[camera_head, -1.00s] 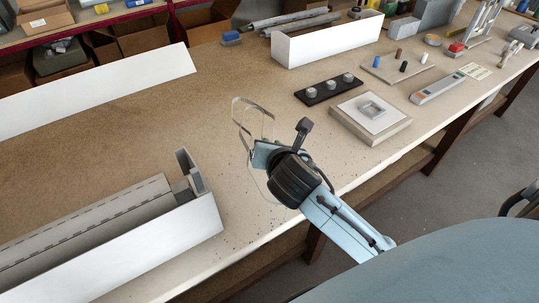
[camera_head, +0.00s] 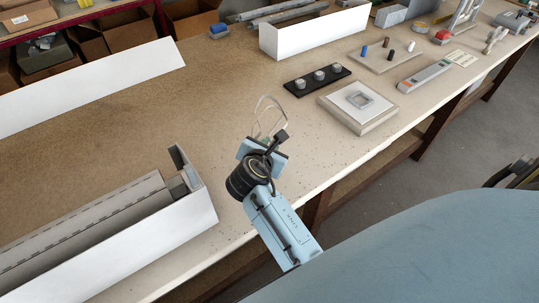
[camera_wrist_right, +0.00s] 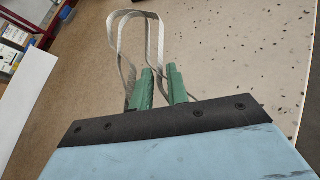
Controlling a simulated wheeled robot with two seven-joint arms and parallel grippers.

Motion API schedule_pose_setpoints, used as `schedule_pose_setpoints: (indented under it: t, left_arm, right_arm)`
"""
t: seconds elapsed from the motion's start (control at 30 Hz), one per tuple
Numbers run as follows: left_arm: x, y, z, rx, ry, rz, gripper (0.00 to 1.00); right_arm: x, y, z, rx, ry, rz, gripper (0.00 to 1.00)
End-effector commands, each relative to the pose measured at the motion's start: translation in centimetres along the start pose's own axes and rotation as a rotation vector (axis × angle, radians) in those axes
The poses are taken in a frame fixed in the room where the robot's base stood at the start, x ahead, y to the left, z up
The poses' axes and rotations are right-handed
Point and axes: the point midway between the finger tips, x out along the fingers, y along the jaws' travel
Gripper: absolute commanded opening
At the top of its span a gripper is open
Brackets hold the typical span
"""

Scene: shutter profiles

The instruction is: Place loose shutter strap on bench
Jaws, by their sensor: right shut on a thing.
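The loose shutter strap (camera_head: 284,112) is a thin pale looped band. My right gripper (camera_head: 262,139) is shut on its lower end, and the loop stands up beyond the fingertips, over the bench (camera_head: 225,95). In the right wrist view the strap (camera_wrist_right: 159,40) rises in a tall double loop from between and beside the green fingers (camera_wrist_right: 161,84). Bare, speckled bench top lies beyond it. I cannot tell how high the strap is above the bench. My left gripper is not in view.
A long white box with grey profiles (camera_head: 160,250) lies at the left front. A white box (camera_head: 315,31) stands behind. The bench middle is clear.

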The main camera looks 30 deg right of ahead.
Motion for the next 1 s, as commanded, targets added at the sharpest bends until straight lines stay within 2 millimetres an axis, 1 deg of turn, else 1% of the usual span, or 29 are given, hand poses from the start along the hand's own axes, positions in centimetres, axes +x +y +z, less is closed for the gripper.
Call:
schedule_pose_setpoints:
  t: [0.23,0.47,0.5,0.63,0.87,1.0]
  left_arm:
    - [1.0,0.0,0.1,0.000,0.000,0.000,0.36]
    - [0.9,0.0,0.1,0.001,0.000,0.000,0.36]
    - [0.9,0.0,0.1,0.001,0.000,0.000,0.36]
    - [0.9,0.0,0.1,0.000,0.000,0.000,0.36]
    - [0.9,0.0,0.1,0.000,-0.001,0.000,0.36]
    - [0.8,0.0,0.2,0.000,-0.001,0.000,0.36]
  right_arm:
    - [1.5,-0.9,-2.9,-0.003,0.002,-0.001,0.00]
    - [1.6,-1.0,-3.0,-0.001,0.001,0.000,0.00]
    - [1.6,-1.0,-3.1,-0.002,0.001,-0.001,0.21]
    - [1.6,-1.0,-3.0,-0.002,0.001,-0.001,0.38]
    - [1.6,-0.9,-3.0,-0.001,0.001,0.000,0.38]
    - [1.0,-0.9,-3.0,-0.001,0.001,0.000,0.38]
